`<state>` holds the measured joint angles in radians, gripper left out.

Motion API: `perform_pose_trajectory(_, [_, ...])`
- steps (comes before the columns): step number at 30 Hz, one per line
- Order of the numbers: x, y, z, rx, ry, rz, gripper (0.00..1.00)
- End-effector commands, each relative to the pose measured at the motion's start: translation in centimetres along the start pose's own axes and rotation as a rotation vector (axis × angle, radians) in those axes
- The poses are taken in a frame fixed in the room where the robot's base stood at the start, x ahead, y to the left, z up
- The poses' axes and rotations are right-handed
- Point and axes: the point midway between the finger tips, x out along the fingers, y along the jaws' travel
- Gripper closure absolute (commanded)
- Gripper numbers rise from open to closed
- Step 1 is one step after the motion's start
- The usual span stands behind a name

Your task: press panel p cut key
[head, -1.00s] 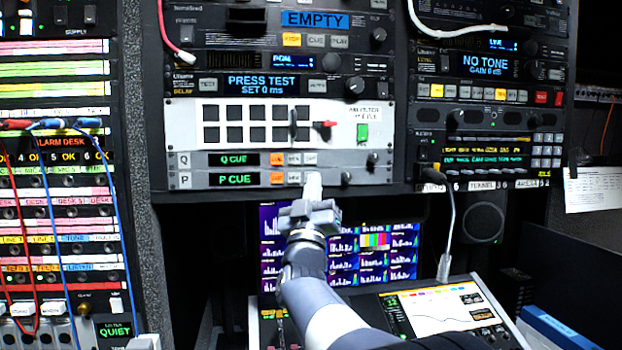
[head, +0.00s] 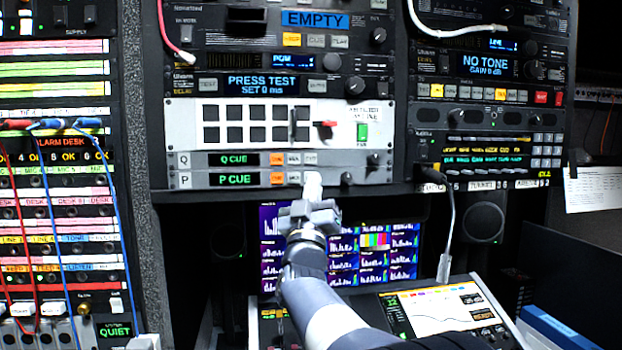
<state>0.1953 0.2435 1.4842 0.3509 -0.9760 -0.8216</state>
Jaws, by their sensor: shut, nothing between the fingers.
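Panel P (head: 200,180) is the lower of two thin grey strips in the middle rack, marked P, with a green "P CUE" display (head: 237,179). To the right of the display is a lit orange key (head: 277,178), then a pale key (head: 293,178). Any key further right on this row is hidden behind my fingertips. The labels on these keys are too small to read. My gripper (head: 312,180) is shut and empty, its tips up in front of the right end of panel P's key row. I cannot tell whether the tips touch a key.
Panel Q (head: 200,160) lies directly above, with a similar display and key row. A knob (head: 346,179) sits just right of my fingertips. Below are monitors (head: 375,255), a gooseneck microphone (head: 449,230) and a console (head: 450,305).

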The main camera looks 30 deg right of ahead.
Motion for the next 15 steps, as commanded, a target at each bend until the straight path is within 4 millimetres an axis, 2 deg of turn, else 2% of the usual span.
perform_pose_trajectory(15, [0.61,-0.42,0.42,0.000,0.000,0.000,1.00])
